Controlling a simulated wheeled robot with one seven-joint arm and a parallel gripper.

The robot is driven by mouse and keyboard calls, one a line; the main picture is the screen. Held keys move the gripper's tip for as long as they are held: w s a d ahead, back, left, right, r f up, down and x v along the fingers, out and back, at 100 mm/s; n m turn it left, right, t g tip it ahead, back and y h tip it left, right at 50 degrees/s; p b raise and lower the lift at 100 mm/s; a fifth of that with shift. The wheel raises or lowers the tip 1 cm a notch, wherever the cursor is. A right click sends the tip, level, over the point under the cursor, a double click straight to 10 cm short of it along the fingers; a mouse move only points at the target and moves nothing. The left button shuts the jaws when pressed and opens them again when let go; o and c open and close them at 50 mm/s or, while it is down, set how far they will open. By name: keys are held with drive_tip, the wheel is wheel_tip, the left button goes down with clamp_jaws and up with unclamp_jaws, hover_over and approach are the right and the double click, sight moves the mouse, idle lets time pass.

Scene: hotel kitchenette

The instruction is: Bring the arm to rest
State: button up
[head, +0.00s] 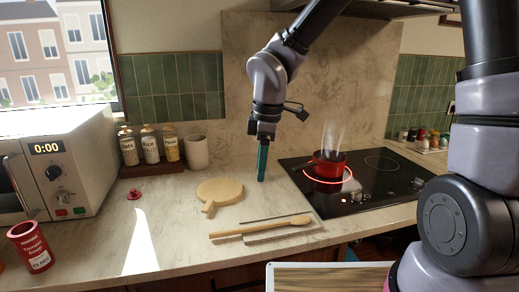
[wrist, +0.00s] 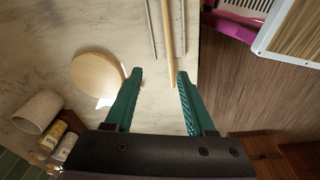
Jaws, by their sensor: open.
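My gripper (head: 262,164) hangs over the counter between the round wooden board and the stove, pointing down. In the wrist view its two green fingers (wrist: 160,88) are spread apart with nothing held between them. The round wooden board (head: 222,190) lies on the counter to the left of the gripper. A wooden spoon (head: 262,228) lies near the counter's front edge, and its handle shows beyond the fingers in the wrist view (wrist: 168,45).
A steaming red pot (head: 328,163) stands on a glowing ring of the black cooktop (head: 370,203), to the gripper's right. A microwave (head: 70,165), a red soup can (head: 30,246), jars (head: 150,146) and a beige cup (head: 196,152) stand left. The counter (head: 165,225) has bare areas.

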drive_tip(key=w+d+r+m+t+h, duration=0.1)
drive_tip(key=d+r+m+t, duration=0.1)
drive_tip(key=d+r+m, duration=0.5)
drive_tip(key=w+d+r+m+t, duration=0.1)
drive_tip(key=d+r+m, duration=0.35)
drive_tip(key=d, duration=0.45)
drive_tip(key=s+d+r+m+t+y, duration=0.1)
drive_tip(key=s+d+r+m+t, duration=0.2)
drive_tip(key=s+d+r+m, duration=0.3)
drive_tip(key=d+r+m, duration=0.3)
drive_tip(key=d+m, duration=0.1)
drive_tip(key=m, duration=0.1)
drive_tip(key=shift+d+t+y, duration=0.15)
drive_tip(key=shift+t+y, duration=0.25)
